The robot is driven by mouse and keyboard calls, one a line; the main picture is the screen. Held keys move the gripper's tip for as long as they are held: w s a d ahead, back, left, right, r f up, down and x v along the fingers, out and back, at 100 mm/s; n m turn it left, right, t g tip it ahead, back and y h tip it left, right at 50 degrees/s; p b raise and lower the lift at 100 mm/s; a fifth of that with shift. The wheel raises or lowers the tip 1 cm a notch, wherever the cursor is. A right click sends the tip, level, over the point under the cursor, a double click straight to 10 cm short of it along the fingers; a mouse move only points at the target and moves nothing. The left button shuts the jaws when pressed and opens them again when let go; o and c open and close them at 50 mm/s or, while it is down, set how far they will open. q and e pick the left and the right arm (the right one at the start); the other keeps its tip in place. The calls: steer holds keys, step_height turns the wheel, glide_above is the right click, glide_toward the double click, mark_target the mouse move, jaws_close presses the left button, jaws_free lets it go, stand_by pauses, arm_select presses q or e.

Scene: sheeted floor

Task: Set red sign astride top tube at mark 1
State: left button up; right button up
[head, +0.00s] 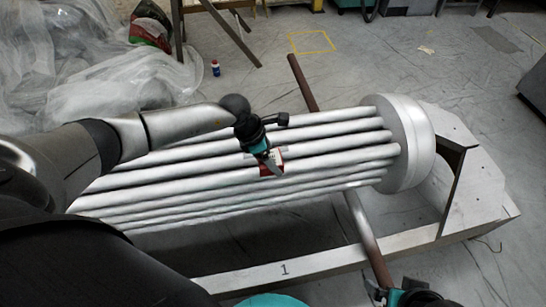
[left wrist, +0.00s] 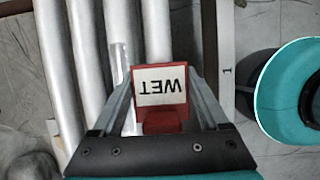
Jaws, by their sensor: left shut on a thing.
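My left gripper (head: 268,162) is shut on the red sign (head: 271,168), above the silver tubes (head: 335,146) in the head view. In the left wrist view the sign (left wrist: 162,92) sits between the two fingers, its white face reading WET upside down. Tubes run behind it. I cannot tell whether the sign touches a tube. The mark 1 (head: 284,270) is on the pale front rail of the stand, and also shows at the right in the left wrist view (left wrist: 226,72). My right gripper (head: 408,297) is partly cut off at the bottom edge; its fingers are unclear.
The tubes end in a round silver plate (head: 408,140) beside a pale end stand (head: 478,180). A brown bar (head: 303,82) crosses beneath the tubes. Clear plastic sheeting (head: 90,60) and a small bottle (head: 215,68) lie behind. The floor at the back right is mostly clear.

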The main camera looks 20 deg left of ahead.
mark_target(280, 156)
arm_select(q)
steer(key=shift+f, duration=0.2)
arm_select(e)
steer(key=shift+f, duration=0.15)
arm_select(q)
steer(key=shift+f+b, duration=0.75)
steer(key=shift+f, duration=0.05)
arm_select(e)
steer(key=shift+f, duration=0.65)
arm_select(q)
steer(key=shift+r+p, duration=0.95)
steer(key=shift+r, duration=0.1)
steer(key=shift+r+p, duration=0.7)
steer(key=shift+r, duration=0.05)
steer(key=shift+r+p, duration=0.6)
steer(key=shift+r, duration=0.05)
steer(key=shift+r+p, duration=1)
steer(key=shift+r, duration=0.1)
arm_select(e)
steer(key=s+d+f+g, duration=0.1)
steer(key=s+f, duration=0.1)
steer(key=f, duration=0.5)
steer(key=s+d+f, duration=0.1)
steer(key=s+f, duration=0.2)
steer(key=f, duration=0.4)
steer(key=shift+s+g, duration=0.25)
steer(key=shift+g, duration=0.15)
